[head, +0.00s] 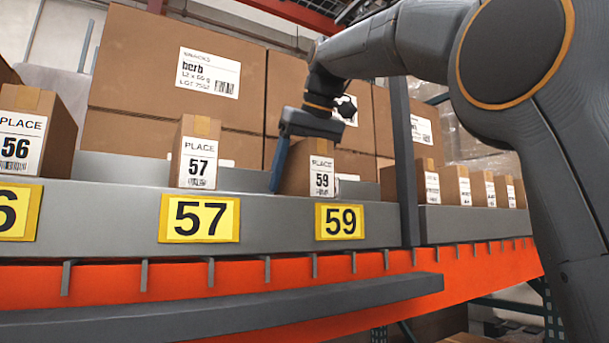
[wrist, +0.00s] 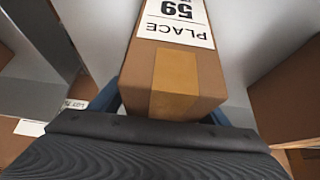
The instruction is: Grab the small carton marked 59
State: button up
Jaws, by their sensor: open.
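The small carton marked 59 (head: 308,168) is brown with a white "PLACE 59" label and stands on the grey shelf above the yellow 59 tag. In the wrist view the same carton (wrist: 185,68) shows its label upside down and a tan tape strip on its top. My gripper (head: 297,165) comes down over the carton from above. A blue finger is at the carton's left side in the head view. In the wrist view blue finger parts show on both sides of the carton, so it is between the open fingers. The far finger is mostly hidden.
Small cartons marked 57 (head: 197,153) and 56 (head: 38,131) stand to the left. Large brown boxes (head: 160,65) stand behind. A dark upright post (head: 403,160) is close on the right, with several small cartons beyond it. A grey lip (head: 270,218) runs along the shelf front.

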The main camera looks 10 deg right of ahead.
jog(key=c, duration=1.4)
jog(key=shift+c, duration=0.5)
jog(key=shift+r, duration=0.15)
